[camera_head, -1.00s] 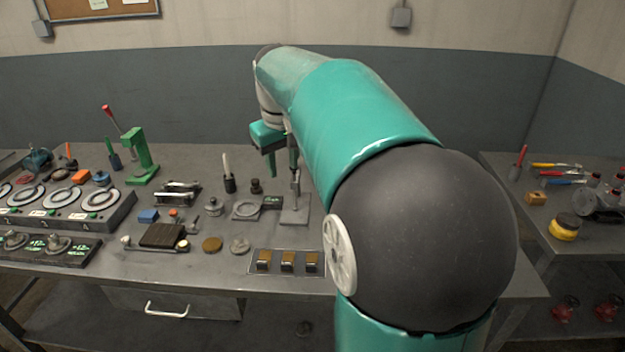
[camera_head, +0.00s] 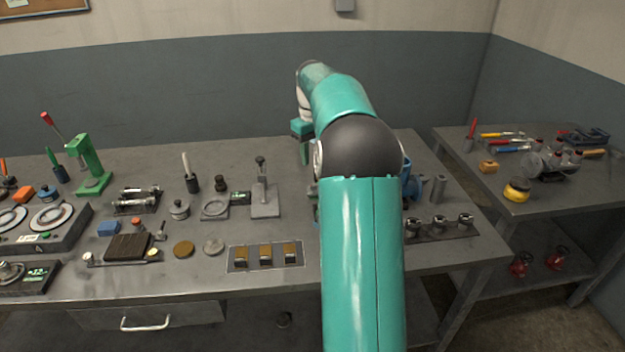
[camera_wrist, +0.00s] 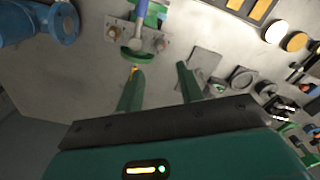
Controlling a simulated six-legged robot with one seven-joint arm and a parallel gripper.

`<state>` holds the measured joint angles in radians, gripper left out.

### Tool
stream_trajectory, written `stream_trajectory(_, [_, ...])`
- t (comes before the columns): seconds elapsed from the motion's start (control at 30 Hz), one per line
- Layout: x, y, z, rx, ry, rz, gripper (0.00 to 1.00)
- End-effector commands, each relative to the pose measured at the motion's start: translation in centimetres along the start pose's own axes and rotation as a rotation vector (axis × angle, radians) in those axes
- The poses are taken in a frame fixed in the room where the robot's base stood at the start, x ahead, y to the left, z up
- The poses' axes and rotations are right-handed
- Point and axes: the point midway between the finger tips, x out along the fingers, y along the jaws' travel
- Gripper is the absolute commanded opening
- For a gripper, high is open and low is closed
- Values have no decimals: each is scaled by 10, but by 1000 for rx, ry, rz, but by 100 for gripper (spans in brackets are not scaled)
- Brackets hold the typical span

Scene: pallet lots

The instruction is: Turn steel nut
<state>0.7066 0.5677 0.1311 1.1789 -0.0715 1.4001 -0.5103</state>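Several steel nut-like pieces (camera_head: 439,226) stand in a row on a dark strip at the right front of the bench in the head view. I cannot tell for sure which is the steel nut. They are not clearly seen in the wrist view. My gripper (camera_wrist: 158,70) is open and empty, its two green fingers apart above the bench. Past the left finger is a plate (camera_wrist: 167,27) with small round knobs and a green-and-blue fitting. In the head view my gripper (camera_head: 304,148) is mostly hidden by my arm, back and left of the nut-like row.
A blue flanged part (camera_wrist: 60,22) stands at the wrist view's left. A grey cylinder (camera_head: 438,187) stands behind the nut row. A second table (camera_head: 470,150) stands right.

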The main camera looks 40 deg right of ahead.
Motion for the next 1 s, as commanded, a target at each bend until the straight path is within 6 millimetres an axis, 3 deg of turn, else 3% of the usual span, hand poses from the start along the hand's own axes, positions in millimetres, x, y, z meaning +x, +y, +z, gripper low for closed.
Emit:
stream_trajectory(0.2, [45,-1,0,1,-2,-2,37])
stream_trajectory(0.4, [77,-2,0,2,-2,-1,37])
stream_trajectory(0.6, [89,-2,-1,3,1,0,37])
stream_trajectory(0.83, [90,-2,-1,3,1,1,37])
stream_trajectory(1.0, [90,-2,-1,3,1,1,6])
